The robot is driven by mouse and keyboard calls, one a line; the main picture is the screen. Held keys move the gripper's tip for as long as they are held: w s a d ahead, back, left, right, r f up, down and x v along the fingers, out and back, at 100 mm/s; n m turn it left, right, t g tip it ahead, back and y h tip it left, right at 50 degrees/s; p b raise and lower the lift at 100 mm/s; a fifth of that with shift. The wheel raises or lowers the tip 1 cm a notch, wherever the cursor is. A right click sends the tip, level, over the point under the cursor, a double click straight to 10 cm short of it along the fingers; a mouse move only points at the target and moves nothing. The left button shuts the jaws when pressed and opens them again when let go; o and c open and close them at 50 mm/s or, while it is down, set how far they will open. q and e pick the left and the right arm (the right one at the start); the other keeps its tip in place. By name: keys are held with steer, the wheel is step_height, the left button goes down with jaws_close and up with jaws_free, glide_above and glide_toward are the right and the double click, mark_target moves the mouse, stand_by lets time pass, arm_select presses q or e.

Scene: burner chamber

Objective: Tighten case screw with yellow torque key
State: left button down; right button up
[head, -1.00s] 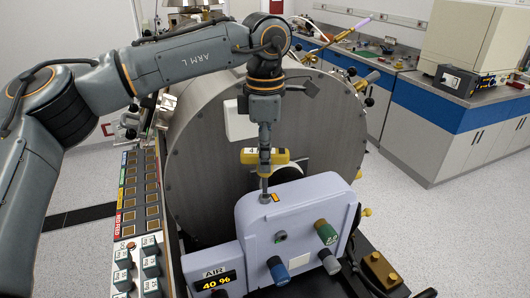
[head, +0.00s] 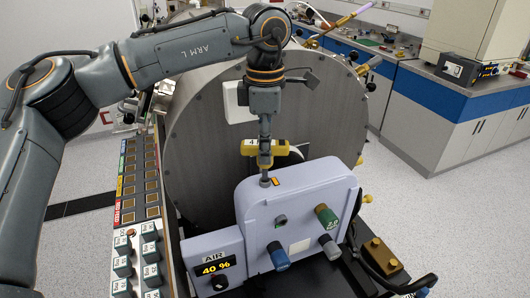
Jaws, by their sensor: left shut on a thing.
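The yellow torque key (head: 252,147) is upright, with its shaft pointing down. My left gripper (head: 265,138) is shut on it from above. The key's tip meets the top left corner of the pale lilac case (head: 306,199), where the case screw (head: 265,181) sits; the screw head itself is mostly hidden under the tip. A small orange mark (head: 276,182) is beside it. My right gripper does not show.
A large round metal chamber (head: 200,150) stands right behind the case. A panel of buttons (head: 137,200) runs along the left. The case front carries blue and green knobs (head: 278,256), and an air display reads 40 % (head: 216,264). Benches (head: 440,105) stand at the back right.

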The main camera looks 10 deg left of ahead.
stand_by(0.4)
arm_select(q)
steer(key=shift+m+p, duration=0.3)
steer(key=shift+m, duration=0.9)
steer(key=shift+m+p, duration=0.3)
steer(key=shift+m, duration=0.4)
